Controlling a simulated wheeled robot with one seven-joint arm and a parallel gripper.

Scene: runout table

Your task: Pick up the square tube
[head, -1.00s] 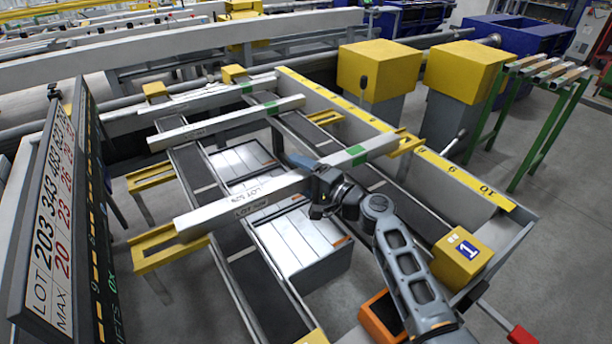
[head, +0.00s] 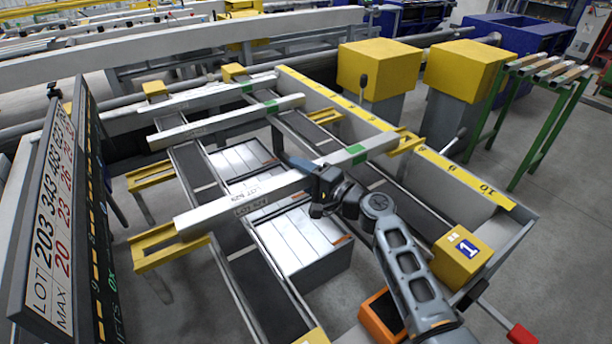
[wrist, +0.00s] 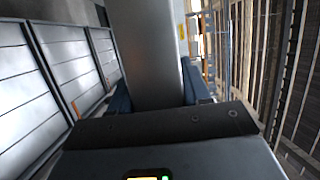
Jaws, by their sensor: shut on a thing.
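The nearest square tube (head: 245,198) is a long pale metal bar with a green band near its right end and dark lettering on its side. It spans the runout table from the yellow bracket at left to the yellow scale rail at right. My gripper (head: 312,186) is shut on it around its middle. In the wrist view the tube (wrist: 147,50) runs away from the jaws, with blue fingers on both sides of it. I cannot tell whether the tube rests on its supports or is just clear of them.
Two more square tubes (head: 225,123) lie behind, roughly parallel. Yellow brackets (head: 165,245) stand at the left and a numbered yellow rail (head: 465,180) at the right. A lot sign (head: 50,215) stands at far left. A yellow box marked 1 (head: 460,258) and an orange bin (head: 382,315) are near my arm.

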